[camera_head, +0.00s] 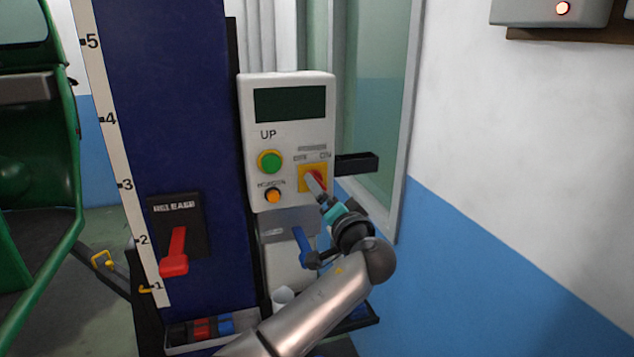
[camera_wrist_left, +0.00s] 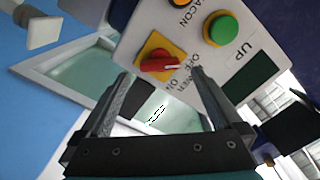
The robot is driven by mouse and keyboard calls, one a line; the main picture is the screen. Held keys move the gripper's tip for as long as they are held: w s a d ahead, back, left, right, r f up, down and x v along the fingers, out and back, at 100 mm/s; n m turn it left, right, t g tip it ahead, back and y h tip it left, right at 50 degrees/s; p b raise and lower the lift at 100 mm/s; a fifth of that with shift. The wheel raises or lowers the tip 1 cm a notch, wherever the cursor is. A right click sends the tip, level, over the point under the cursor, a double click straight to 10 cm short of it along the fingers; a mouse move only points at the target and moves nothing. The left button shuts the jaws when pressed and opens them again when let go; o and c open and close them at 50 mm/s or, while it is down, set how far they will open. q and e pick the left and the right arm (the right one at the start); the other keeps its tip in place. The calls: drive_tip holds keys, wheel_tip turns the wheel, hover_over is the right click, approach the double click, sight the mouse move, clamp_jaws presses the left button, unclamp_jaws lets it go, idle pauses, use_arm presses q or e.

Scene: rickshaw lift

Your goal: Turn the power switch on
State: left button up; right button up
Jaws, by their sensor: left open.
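The power switch is a red rotary knob (camera_head: 319,176) on a yellow plate, at the lower right of the grey control box (camera_head: 287,88). OFF and ON labels stand above it. In the left wrist view the knob (camera_wrist_left: 158,65) carries a white pointer mark directed toward the lettering, on the OFF side. My left gripper (camera_head: 314,184) is in front of the plate and hides part of the knob. In the left wrist view its two fingers (camera_wrist_left: 161,76) are apart, with the knob in line with the gap. I cannot tell if they touch it. My right gripper is out of view.
A green UP button (camera_head: 270,161) and an orange beacon button (camera_head: 273,196) sit left of the switch. A red release lever (camera_head: 175,252) is on the blue column (camera_head: 160,100). A blue lever (camera_head: 302,244) is below the box. A window frame (camera_head: 405,120) stands to the right.

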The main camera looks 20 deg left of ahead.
use_arm(q)
drive_tip(key=shift+x, duration=2.8)
drive_tip(key=c, duration=1.2)
